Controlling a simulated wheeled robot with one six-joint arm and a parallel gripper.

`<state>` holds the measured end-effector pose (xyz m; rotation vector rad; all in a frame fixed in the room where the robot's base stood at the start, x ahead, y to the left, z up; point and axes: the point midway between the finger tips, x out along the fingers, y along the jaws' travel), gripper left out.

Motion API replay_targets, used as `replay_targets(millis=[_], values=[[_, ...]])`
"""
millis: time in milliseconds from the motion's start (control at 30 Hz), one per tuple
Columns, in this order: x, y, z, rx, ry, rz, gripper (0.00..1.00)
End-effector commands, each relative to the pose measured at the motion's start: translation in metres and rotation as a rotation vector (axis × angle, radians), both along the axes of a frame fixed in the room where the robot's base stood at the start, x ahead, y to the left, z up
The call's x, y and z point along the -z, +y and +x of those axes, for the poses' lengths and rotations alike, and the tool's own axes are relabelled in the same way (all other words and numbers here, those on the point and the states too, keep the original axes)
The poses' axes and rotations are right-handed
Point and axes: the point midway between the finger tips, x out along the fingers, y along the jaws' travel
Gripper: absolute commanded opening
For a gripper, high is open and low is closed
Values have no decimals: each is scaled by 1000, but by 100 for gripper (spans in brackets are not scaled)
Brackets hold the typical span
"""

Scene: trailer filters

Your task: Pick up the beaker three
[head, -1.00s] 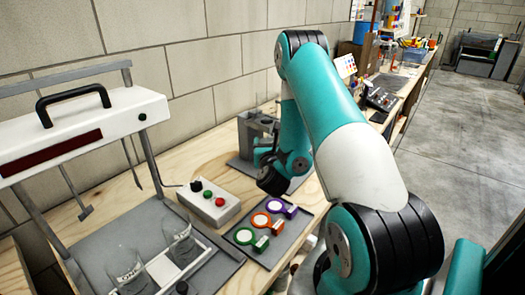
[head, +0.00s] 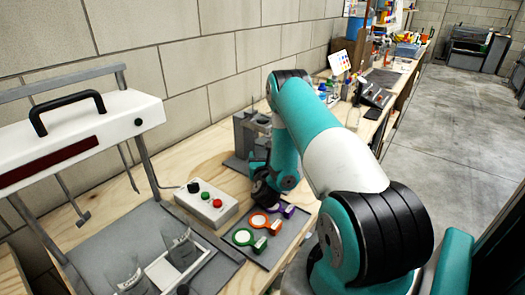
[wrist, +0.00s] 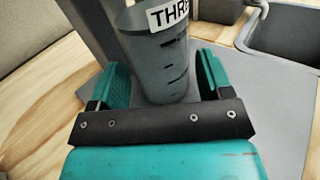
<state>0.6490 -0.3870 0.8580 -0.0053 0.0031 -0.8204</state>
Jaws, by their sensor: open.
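Beaker three (wrist: 160,62) is a clear grey beaker with measuring marks and a white label reading "THR", cut off at the edge of the wrist view. It stands on a grey surface. My gripper (wrist: 163,76) is open, with one teal finger on each side of the beaker's body. I cannot tell whether either finger touches the glass. In the head view my arm hides the gripper's fingers, and I cannot make out beaker three there.
A grey stand (head: 243,130) rises behind my arm. A button box (head: 206,204) and a tray with green, orange and purple ringed items (head: 250,237) lie near. Two other beakers (head: 130,278) (head: 182,250) stand under the white machine (head: 75,135). A grey bin (wrist: 290,40) is at right.

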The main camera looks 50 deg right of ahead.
Motion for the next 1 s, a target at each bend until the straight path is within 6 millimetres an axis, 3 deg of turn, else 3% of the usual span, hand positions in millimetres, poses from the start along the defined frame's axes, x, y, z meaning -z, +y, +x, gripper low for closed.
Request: replay_targets(millis=[233,567,767,1000], values=[[-1,-24,22,1,0,0,73],[-1,-27,26,-2,-1,-1,73],[-1,-27,25,-2,0,0,27],[-1,-27,26,-1,-1,-1,27]])
